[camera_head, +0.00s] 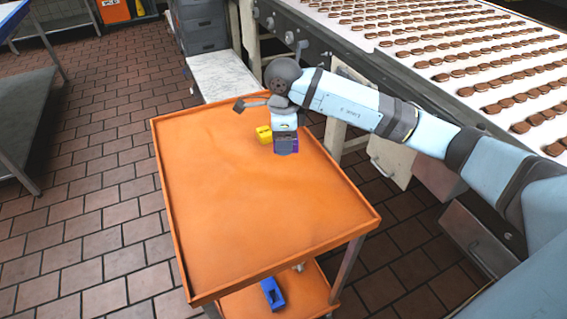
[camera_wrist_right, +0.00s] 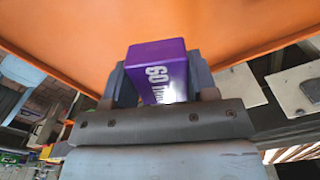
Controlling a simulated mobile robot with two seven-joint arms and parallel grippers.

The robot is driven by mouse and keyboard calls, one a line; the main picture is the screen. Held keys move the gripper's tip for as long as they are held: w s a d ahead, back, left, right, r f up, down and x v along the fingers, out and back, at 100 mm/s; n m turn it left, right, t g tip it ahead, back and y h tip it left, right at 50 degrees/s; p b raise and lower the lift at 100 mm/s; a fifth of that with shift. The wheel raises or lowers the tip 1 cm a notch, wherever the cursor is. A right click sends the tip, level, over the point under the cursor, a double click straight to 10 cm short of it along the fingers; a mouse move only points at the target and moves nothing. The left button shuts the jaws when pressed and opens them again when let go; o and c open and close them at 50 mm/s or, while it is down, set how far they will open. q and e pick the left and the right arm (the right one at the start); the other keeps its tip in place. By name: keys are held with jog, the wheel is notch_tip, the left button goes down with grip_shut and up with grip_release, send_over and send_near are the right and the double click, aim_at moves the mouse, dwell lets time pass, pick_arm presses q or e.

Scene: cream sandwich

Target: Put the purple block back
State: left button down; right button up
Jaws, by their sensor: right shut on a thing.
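The purple block (camera_wrist_right: 158,68) is between the fingers of my right gripper (camera_wrist_right: 160,84) in the right wrist view, with white print on its side. The right gripper (camera_head: 287,146) is shut on it. In the head view the gripper points down over the far right part of the orange cart top, and only small purple edges (camera_head: 295,146) of the block show beside the fingers. I cannot tell if the block touches the cart top. A yellow block (camera_head: 264,134) sits just left of the gripper. My left gripper is not in view.
The orange cart top (camera_head: 250,215) is bare in its middle and front. A blue block (camera_head: 272,293) lies on the lower shelf. A conveyor with rows of sandwich cookies (camera_head: 440,50) runs at the upper right. Grey crates (camera_head: 200,28) and a pale slab (camera_head: 222,75) stand behind the cart.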

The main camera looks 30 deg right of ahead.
aim_at(283, 170)
notch_tip(283, 170, down, 8)
jog(key=shift+f, duration=0.1)
dwell(0.4)
jog(key=shift+f+b, duration=0.15)
jog(key=shift+b, duration=0.2)
jog(key=o, duration=1)
notch_tip(283, 170, up, 12)
jog(key=shift+r+p, duration=0.25)
jog(key=shift+p, duration=0.2)
